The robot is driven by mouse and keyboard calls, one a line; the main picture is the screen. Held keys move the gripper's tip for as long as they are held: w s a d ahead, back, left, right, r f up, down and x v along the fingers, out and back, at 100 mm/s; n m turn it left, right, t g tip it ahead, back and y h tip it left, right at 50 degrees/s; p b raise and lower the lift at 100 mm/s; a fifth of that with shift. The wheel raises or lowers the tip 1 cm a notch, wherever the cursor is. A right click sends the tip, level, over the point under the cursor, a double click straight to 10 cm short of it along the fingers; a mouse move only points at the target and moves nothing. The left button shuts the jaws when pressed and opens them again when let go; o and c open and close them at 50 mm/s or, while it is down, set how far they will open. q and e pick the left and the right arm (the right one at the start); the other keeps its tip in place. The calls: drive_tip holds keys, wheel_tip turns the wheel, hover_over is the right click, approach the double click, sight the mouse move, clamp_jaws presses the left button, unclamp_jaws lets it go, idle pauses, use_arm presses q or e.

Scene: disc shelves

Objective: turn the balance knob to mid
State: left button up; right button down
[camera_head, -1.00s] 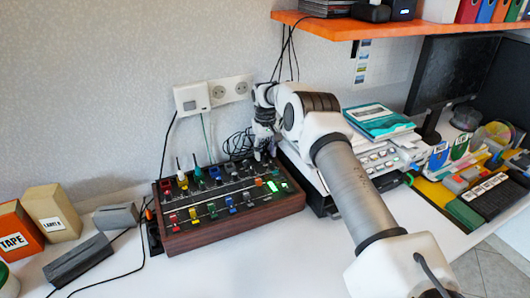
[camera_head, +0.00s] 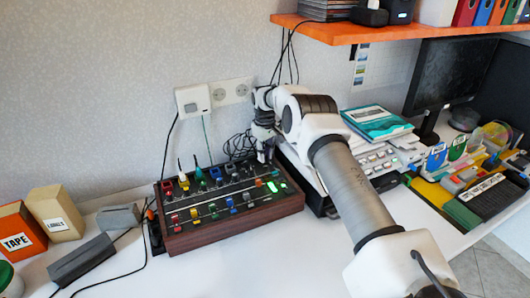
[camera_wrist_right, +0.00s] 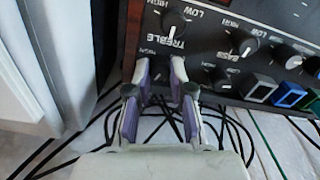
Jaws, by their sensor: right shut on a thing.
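The mixer (camera_head: 240,221) is a wooden-sided console with a dark panel of knobs, coloured sliders and a green-lit display. My right gripper (camera_head: 265,158) points down at its back right corner. In the right wrist view, the right gripper (camera_wrist_right: 160,76) is shut on a small dark knob (camera_wrist_right: 160,68) at the panel's edge. The fingers hide most of this knob, its pointer and its name. The word TREBLE reads close beside it; no balance label is legible. A treble-side knob (camera_wrist_right: 173,18) and a bass knob (camera_wrist_right: 243,43) are beside it. My left gripper is not in view.
Black cables (camera_head: 238,145) lie behind the mixer. A white device with papers (camera_head: 380,158) stands close on the right, under my arm. An orange shelf (camera_head: 400,32) hangs above. A tape box (camera_head: 20,232) and grey blocks stand left. The table front (camera_head: 270,260) is clear.

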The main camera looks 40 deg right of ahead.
drive_tip(key=c, duration=1)
unclamp_jaws()
drive_tip(key=shift+c, duration=0.2)
wheel_tip(320, 180, up, 12)
